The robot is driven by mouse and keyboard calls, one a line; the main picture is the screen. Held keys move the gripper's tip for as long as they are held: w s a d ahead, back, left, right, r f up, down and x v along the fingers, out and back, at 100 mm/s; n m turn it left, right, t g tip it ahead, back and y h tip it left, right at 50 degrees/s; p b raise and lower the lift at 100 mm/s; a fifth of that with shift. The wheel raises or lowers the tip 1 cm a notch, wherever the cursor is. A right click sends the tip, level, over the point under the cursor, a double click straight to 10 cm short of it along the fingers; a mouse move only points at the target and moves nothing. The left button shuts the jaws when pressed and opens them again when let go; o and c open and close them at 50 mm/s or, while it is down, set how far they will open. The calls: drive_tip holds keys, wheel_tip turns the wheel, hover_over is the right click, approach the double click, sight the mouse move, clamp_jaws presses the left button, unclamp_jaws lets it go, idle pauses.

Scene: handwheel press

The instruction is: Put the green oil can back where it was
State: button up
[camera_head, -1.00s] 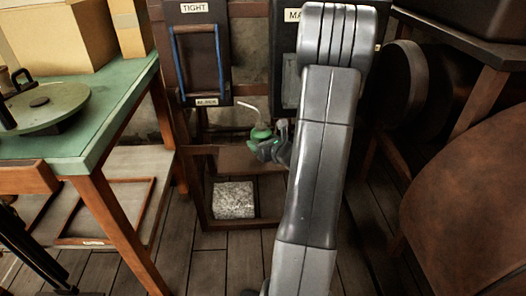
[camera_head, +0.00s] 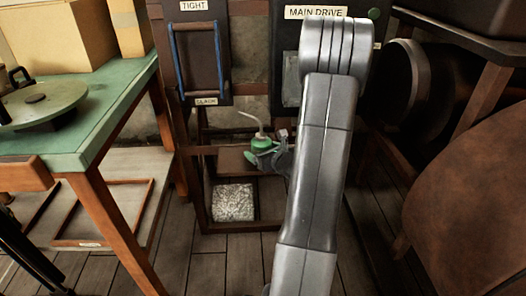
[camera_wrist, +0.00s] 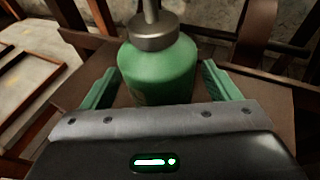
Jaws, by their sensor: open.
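The green oil can (camera_head: 262,143), with a grey cap and a thin pale spout, is upright at the brown shelf (camera_head: 229,162) of a low wooden stand. In the wrist view the can (camera_wrist: 158,70) is between the two green fingers of my gripper (camera_wrist: 160,88). The fingers are open, with a visible gap on each side of the can. In the head view my gripper (camera_head: 264,159) is partly hidden by the can and my arm. The can's base is hidden behind the gripper body, so its contact with the shelf cannot be seen.
A speckled block (camera_head: 233,202) lies low inside the stand. A panel marked TIGHT and SLACK (camera_head: 200,60) and a MAIN DRIVE box (camera_head: 290,60) are behind. A green-topped table (camera_head: 100,110) is left; dark round machinery (camera_head: 405,85) is right.

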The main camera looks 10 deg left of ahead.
drive_tip(key=shift+r, duration=0.1)
drive_tip(key=shift+r+p, duration=0.2)
drive_tip(key=shift+p, duration=0.1)
drive_tip(key=p+v, duration=0.2)
drive_tip(key=v, duration=1)
drive_tip(key=shift+f, duration=0.2)
drive_tip(key=shift+d, duration=0.1)
idle(0.5)
